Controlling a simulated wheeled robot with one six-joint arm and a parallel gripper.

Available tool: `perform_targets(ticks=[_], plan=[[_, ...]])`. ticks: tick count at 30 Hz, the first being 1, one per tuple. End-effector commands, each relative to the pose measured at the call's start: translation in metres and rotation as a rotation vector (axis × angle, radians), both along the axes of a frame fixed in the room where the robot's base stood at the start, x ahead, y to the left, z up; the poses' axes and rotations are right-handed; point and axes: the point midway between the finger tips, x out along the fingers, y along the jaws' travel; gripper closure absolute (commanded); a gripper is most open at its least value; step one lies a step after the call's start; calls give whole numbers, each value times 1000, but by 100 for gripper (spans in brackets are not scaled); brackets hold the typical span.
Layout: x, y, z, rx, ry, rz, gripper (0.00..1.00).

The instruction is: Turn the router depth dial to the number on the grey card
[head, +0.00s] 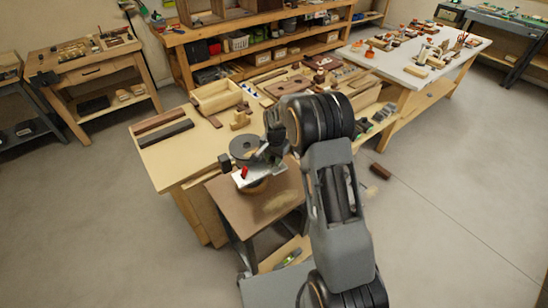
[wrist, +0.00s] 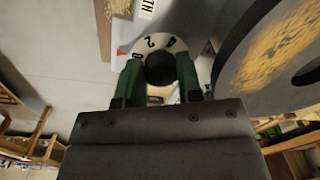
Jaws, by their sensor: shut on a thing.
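The router depth dial (wrist: 158,42) shows in the wrist view as a white ring with black numerals, partly hidden by my fingers. A 2 and what looks like a 4 face away from my gripper. A dark round knob (wrist: 160,70) is at its centre. My gripper (wrist: 155,80) has its green fingers on either side of the knob, shut on it. In the head view, my gripper (head: 264,158) is at the router (head: 245,148) on the small brown table, its fingertips hard to make out. I cannot pick out the grey card or its number.
A white label (wrist: 147,8) ending in "TH" is above the dial in the wrist view. A large dark disc (wrist: 237,60) stands close on the right. A workbench (head: 165,165) with wood pieces is behind the small table (head: 285,190).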

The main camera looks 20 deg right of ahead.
Motion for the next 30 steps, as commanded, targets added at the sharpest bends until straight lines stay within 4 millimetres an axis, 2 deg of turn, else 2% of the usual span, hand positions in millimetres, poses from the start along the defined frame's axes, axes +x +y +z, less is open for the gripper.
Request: perform_targets(ticks=[8,30], plan=[[1,0,-2,0,-3,113,90],[1,-2,-1,-2,0,799,90]])
